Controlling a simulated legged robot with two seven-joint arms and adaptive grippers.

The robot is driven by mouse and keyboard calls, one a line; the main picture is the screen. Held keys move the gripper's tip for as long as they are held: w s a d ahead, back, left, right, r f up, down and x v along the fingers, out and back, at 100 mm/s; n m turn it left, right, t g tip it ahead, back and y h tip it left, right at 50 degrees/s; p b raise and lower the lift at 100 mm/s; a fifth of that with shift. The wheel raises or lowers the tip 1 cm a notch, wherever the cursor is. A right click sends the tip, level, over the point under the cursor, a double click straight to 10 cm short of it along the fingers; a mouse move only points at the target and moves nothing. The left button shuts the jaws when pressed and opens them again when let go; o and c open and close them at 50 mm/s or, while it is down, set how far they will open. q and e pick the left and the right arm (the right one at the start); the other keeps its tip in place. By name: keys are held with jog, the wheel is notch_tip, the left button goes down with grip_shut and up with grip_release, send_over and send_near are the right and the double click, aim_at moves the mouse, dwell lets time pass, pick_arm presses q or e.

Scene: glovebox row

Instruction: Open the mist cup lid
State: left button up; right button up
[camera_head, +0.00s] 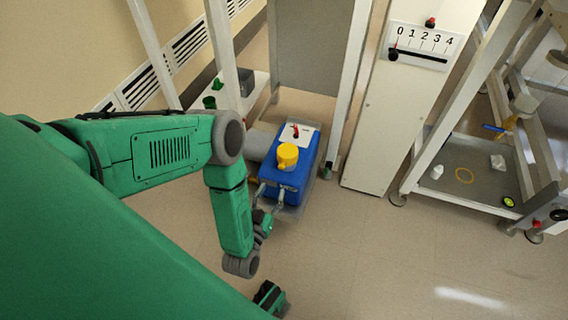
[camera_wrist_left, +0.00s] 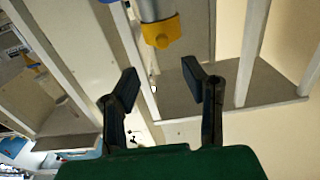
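The mist cup's yellow lid (camera_head: 288,155) sits on top of a blue box (camera_head: 287,178) on the floor side of the workspace. In the left wrist view the yellow lid (camera_wrist_left: 160,31) shows at the top, on the end of a grey cylinder (camera_wrist_left: 152,8). My left gripper (camera_head: 271,193) is in front of the blue box, below the lid in the picture. In the left wrist view its two dark fingers (camera_wrist_left: 158,88) are wide apart with nothing between them. The lid is beyond the fingertips and not touched. A dark part of mine shows at the bottom edge, perhaps the right gripper.
A white panel with a red lever (camera_head: 296,131) is behind the lid. White frame posts (camera_head: 347,85) stand close behind the box. A scale panel numbered 0 to 4 (camera_head: 426,45) and a grey-shelved rack (camera_head: 465,172) are at the right. The floor in front is clear.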

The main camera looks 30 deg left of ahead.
aim_at(280, 168)
pick_arm(q)
jog(key=b+x, duration=0.1)
jog(key=x, duration=0.2)
jog(key=b+x, duration=0.1)
jog(key=x, duration=0.2)
jog(key=b+x, duration=0.2)
jog(key=x, duration=0.1)
jog(key=shift+a+f, duration=0.2)
jog(key=shift+a, duration=0.2)
jog(key=shift+w+d+r, duration=0.1)
jog(key=shift+w, duration=0.25)
jog(key=shift+w+d+r, duration=0.2)
jog(key=shift+d, duration=0.1)
jog(key=shift+a, duration=0.1)
pick_arm(e)
notch_tip(280, 168, down, 6)
jog(key=shift+d+r, duration=0.15)
jog(key=shift+r, duration=0.05)
pick_arm(q)
jog(key=shift+a+f, duration=0.15)
jog(key=shift+a, duration=0.15)
grip_shut()
pick_arm(e)
jog(key=shift+a+r, duration=0.15)
jog(key=shift+a, duration=0.15)
